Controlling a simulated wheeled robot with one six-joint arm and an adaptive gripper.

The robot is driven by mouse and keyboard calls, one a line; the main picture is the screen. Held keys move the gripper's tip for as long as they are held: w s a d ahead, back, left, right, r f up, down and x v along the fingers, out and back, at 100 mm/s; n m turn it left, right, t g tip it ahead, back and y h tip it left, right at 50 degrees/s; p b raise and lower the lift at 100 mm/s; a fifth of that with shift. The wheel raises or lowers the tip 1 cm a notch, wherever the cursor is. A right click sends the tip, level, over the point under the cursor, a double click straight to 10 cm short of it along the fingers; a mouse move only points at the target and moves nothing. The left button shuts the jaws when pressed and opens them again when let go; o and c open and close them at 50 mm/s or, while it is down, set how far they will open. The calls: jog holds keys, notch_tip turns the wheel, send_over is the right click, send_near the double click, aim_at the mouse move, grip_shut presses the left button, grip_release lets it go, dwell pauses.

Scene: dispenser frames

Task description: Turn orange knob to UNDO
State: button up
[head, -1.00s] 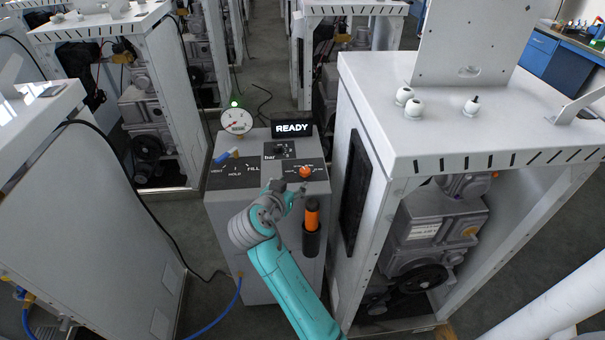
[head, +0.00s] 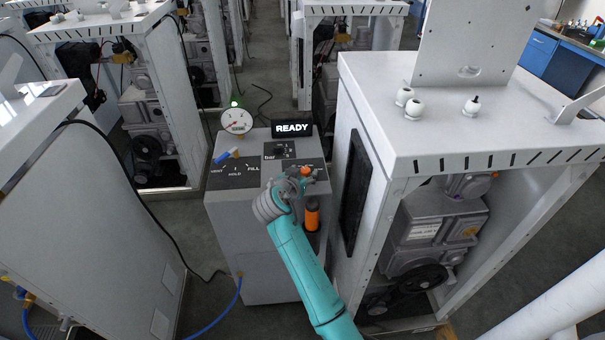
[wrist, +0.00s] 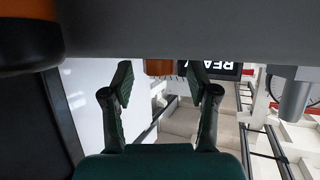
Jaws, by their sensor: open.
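The orange knob (head: 306,171) sits on the right side of the dark top panel of the grey dispenser cabinet (head: 232,215). Its printed labels are partly covered by my gripper and too small to read. In the head view my gripper (head: 306,182) is right at the near side of the knob. In the wrist view my gripper (wrist: 164,88) is open, its two dark fingers apart. The knob (wrist: 159,67) shows as an orange-brown piece between and beyond the fingertips. I cannot tell whether the fingers touch it.
A lit READY display (head: 292,128) and a round gauge (head: 237,121) stand at the panel's back. A blue lever (head: 226,156) is on the left. An orange-and-black cylinder (head: 312,217) hangs on the cabinet front. A white machine frame (head: 470,140) stands close on the right.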

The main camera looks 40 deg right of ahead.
grip_shut()
jog(key=shift+s+d+n+t, duration=0.1)
jog(key=shift+s+n+t, duration=0.05)
jog(key=shift+n+t, duration=0.15)
jog(key=n+t+y, duration=0.1)
jog(key=n+t, duration=0.1)
jog(key=n+y, duration=0.1)
jog(key=shift+s+d+t+y, duration=0.25)
jog(key=shift+t+y, duration=0.05)
jog(key=shift+t, duration=0.1)
jog(key=shift+s+d+n+t+y, duration=0.15)
jog(key=shift+n+t+y, duration=0.4)
jog(key=shift+n+y, duration=0.45)
jog(key=shift+d+n+t+y, duration=0.1)
jog(key=shift+n+t+y, duration=0.45)
jog(key=shift+n+y, duration=0.75)
grip_release()
